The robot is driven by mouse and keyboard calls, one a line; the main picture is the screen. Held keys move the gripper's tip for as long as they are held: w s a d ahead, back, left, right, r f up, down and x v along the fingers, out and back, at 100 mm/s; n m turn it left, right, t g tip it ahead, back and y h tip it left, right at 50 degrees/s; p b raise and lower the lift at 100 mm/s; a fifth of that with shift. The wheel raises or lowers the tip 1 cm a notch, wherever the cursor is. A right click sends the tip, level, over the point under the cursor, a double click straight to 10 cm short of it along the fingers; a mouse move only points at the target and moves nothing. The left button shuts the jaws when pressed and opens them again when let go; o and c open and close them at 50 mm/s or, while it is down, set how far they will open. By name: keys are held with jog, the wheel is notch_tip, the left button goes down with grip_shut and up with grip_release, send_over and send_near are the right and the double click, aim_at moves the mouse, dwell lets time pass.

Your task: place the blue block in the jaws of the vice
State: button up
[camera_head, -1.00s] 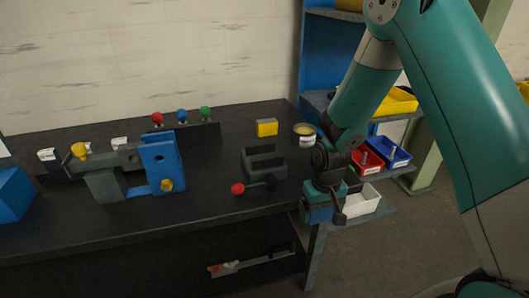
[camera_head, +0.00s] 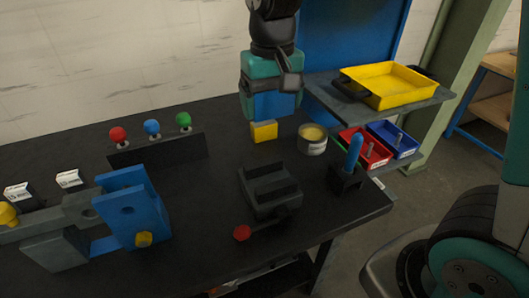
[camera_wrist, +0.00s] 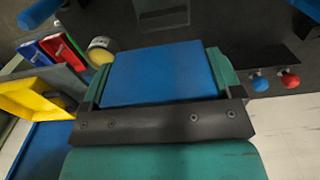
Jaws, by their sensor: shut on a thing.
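The blue block (camera_head: 273,105) is held in my gripper (camera_head: 272,92), above the back of the bench. In the wrist view the blue block (camera_wrist: 165,75) fills the space between the teal fingers of my gripper (camera_wrist: 162,62). The dark vice (camera_head: 270,188) stands on the bench, nearer the camera and below the block, and has a red-knobbed handle (camera_head: 242,233). Its jaws look empty, with a gap between them. The block is apart from the vice.
A yellow block (camera_head: 264,131) and a round tin (camera_head: 312,139) sit behind the vice. A blue-handled tool (camera_head: 355,152) stands upright to its right. A blue-and-grey fixture (camera_head: 133,210) and a panel with coloured knobs (camera_head: 155,150) are left. A yellow tray (camera_head: 388,84) is on the right shelf.

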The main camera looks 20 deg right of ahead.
aim_at(270, 175)
notch_tip(270, 175, down, 20)
jog(key=shift+r+p, duration=0.25)
jog(key=shift+p, duration=0.05)
jog(key=shift+f, duration=0.2)
dwell(0.3)
jog(key=o, duration=1.6)
jog(key=shift+c, duration=0.2)
notch_tip(270, 175, up, 13)
jog(key=s+a+r+n+y, duration=0.2)
jog(key=s+r+n, duration=0.1)
jog(key=s, duration=0.6)
jog(key=s+a+r+n+y, duration=0.2)
jog(key=s+r+n, duration=0.2)
jog(key=s, duration=0.5)
jog(key=shift+s+a+r+b, duration=0.3)
jog(key=shift+r+b, duration=0.15)
jog(key=shift+r, duration=0.05)
